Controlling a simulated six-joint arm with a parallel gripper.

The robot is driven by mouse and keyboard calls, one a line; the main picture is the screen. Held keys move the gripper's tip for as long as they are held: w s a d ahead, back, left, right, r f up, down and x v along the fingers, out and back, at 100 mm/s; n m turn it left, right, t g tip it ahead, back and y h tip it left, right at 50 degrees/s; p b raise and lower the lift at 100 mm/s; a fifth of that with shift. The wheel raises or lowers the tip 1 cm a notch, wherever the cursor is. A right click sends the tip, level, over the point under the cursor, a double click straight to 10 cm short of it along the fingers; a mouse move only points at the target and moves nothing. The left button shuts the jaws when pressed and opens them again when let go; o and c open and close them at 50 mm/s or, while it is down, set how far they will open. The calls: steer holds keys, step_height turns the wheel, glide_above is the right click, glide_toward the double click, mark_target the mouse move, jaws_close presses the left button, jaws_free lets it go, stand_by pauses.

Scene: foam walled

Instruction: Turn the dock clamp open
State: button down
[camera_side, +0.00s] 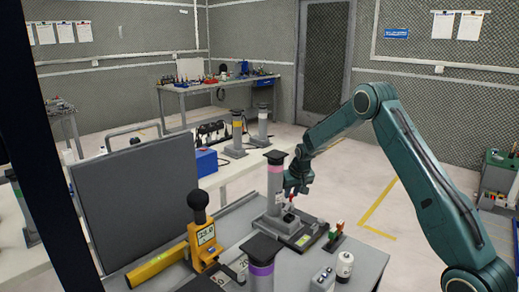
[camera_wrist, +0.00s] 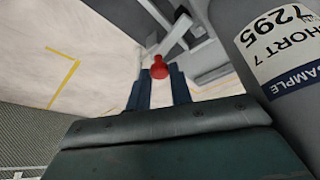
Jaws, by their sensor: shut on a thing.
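The dock (camera_side: 296,243) is a dark plate with a yellow label on the grey bench. A grey cylinder (camera_side: 274,190) with a pink band and black top stands upright on it. My gripper (camera_side: 290,194) is low at the cylinder's right side, above the dock. In the wrist view, my gripper (camera_wrist: 160,80) is shut on the red knob (camera_wrist: 159,67) of the clamp, between its two dark fingers. A grey bar (camera_wrist: 173,36) shows just beyond the knob. The clamp's full angle is hard to tell, as the fingers and cylinder hide part of it.
A labelled grey cylinder (camera_wrist: 235,45) is close on the right in the wrist view. A purple-banded cylinder (camera_side: 261,262) stands at the front, with a yellow device (camera_side: 203,240) to its left.

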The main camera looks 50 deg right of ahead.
steer(key=n, duration=0.1)
steer(key=n+y, duration=0.1)
steer(key=n, duration=0.2)
steer(key=shift+d+t+y, duration=0.25)
steer(key=shift+t+y, duration=0.05)
steer(key=n+y, duration=0.1)
steer(key=n, duration=0.3)
steer(key=shift+d, duration=0.1)
steer(key=n+y, duration=0.1)
steer(key=n, duration=0.2)
steer(key=n+g+y, duration=0.1)
steer(key=n, duration=0.2)
steer(key=shift+d+n+y, duration=0.15)
steer(key=shift+n+y, duration=0.25)
steer(key=shift+g, duration=0.3)
steer(key=c, duration=1.3)
jaws_free()
steer(key=shift+r, duration=0.1)
